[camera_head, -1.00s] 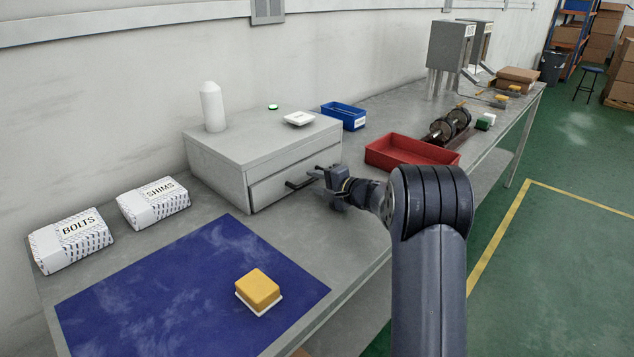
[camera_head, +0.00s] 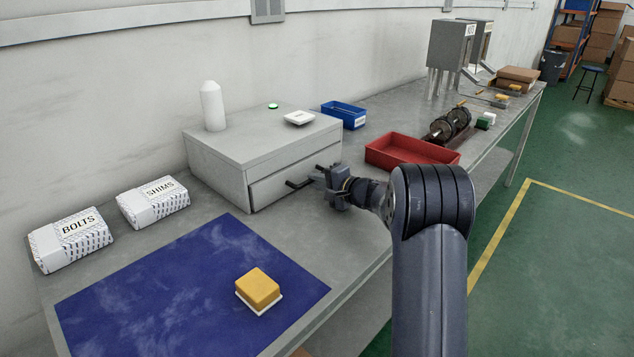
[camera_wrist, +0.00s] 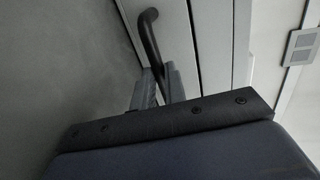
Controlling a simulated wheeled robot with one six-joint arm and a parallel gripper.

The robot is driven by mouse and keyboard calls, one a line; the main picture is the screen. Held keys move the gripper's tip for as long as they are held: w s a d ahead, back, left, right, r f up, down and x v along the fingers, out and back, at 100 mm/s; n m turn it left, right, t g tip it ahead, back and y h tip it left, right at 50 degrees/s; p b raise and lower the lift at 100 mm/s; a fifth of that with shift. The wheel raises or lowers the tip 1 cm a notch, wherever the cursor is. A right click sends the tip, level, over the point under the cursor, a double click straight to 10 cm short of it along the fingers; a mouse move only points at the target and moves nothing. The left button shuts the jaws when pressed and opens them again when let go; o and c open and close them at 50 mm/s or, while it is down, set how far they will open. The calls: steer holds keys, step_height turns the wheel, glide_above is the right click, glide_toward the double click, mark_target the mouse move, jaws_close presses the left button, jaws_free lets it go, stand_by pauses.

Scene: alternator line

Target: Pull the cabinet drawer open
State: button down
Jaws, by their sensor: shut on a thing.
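The grey cabinet (camera_head: 218,150) stands on the bench against the wall. Its drawer front (camera_head: 275,186) faces the bench's front edge and looks flush, with no clear opening visible. A dark bar handle (camera_head: 299,183) sticks out from the drawer. My gripper (camera_head: 322,178) is at the right part of the handle, shut on it. In the wrist view the handle (camera_wrist: 150,38) curves down between my two fingers (camera_wrist: 160,86), which hide its lower end.
A yellow block (camera_head: 258,288) sits on the blue mat (camera_head: 185,290). Bench in front of the drawer is clear.

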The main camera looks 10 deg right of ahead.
steer(key=f+b+v, duration=0.1)
steer(key=b+v, duration=0.2)
steer(key=v, duration=0.5)
steer(key=f+b+v, duration=0.2)
steer(key=b+v, duration=0.2)
steer(key=v, duration=0.4)
steer(key=s+f+b+v, duration=0.1)
steer(key=b+v, duration=0.3)
steer(key=v, duration=0.5)
steer(key=shift+s+d+f, duration=0.1)
steer(key=shift+d+f, duration=0.3)
steer(key=shift+f, duration=0.3)
steer(key=shift+s+d+b, duration=0.15)
steer(key=shift+s+b, duration=0.1)
steer(key=shift+b, duration=0.05)
steer(key=c, duration=1.5)
jaws_free()
steer(key=shift+o, duration=0.2)
steer(key=shift+r, duration=0.1)
steer(key=p+v, duration=0.1)
steer(key=v, duration=0.9)
steer(key=shift+s+d, duration=0.2)
steer(key=shift+s, duration=0.1)
